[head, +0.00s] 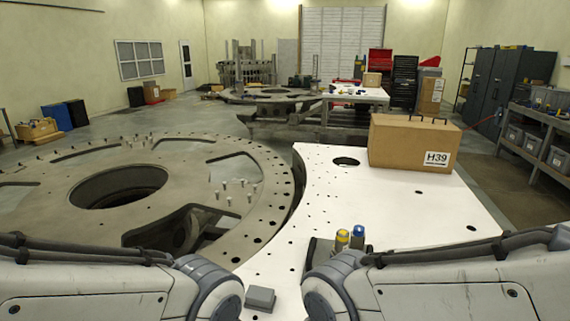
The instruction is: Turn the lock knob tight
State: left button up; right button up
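I cannot make out a lock knob for certain. Two small upright cylinders, one yellow-topped (342,240) and one blue-topped (358,237), stand close together on the white plate (430,215), just behind my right arm. A dark part beside them is mostly hidden by that arm. A small grey block (260,298) lies on the white plate near the bottom, between my arms. My two arms come in from the lower left and lower right corners. Neither gripper shows.
A brown case (410,144) labelled H39 stands on the white plate's far right. A large round turret plate (90,207) with openings and several upright pins lies to the left. The white plate has holes, and its middle is mostly clear. Shelves (545,135) stand at right.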

aim_at(358, 230)
jog(key=z, duration=0.3)
jog(key=k, duration=0.35)
jog(key=z, duration=0.25)
jog(key=i, duration=0.85)
jog(key=u, duration=0.55)
